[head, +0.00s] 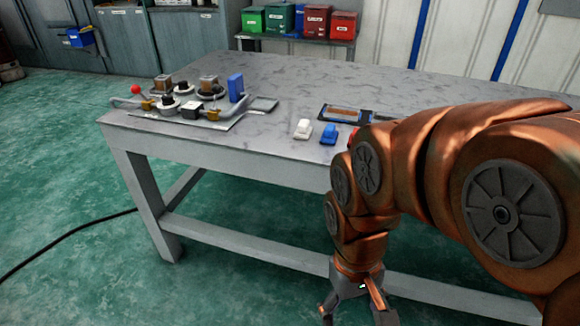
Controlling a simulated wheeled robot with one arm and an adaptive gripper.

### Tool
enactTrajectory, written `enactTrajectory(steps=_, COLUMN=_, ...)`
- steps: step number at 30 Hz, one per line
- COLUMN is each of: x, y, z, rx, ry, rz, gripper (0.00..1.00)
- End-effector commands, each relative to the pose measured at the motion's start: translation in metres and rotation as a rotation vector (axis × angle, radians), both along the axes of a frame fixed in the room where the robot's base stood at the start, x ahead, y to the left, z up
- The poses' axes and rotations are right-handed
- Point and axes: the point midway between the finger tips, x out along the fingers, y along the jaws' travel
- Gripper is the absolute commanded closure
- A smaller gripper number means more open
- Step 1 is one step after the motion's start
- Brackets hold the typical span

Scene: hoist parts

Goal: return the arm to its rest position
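My gripper (358,308) hangs at the bottom of the head view, in front of the table's near side and below the tabletop. Its fingers point down and are spread apart, with nothing seen between them; the tips are partly cut off by the frame edge. My copper-coloured arm comes in from the right and bends down to it. The arm covers part of the table's right side.
The grey table (270,80) holds a plate with hoist parts (195,100) at left. A white part (303,129), a blue part (329,134) and a framed tray (345,113) sit mid-table. Coloured bins (300,20) stand behind. A black cable (70,235) lies on the green floor.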

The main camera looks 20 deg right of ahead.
Motion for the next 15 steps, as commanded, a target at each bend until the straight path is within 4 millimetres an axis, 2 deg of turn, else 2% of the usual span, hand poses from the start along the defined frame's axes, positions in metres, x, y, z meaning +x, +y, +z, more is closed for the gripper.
enactTrajectory(steps=8, x=0.0, y=0.0, z=0.0, rx=0.001, ry=-0.001, rz=-0.001, gripper=0.19)
enactTrajectory(steps=9, x=0.0, y=0.0, z=0.013, rx=0.001, ry=-0.002, rz=-0.001, gripper=0.19)
enactTrajectory(steps=15, x=-0.002, y=0.0, z=0.046, rx=0.001, ry=-0.012, rz=-0.001, gripper=0.19)
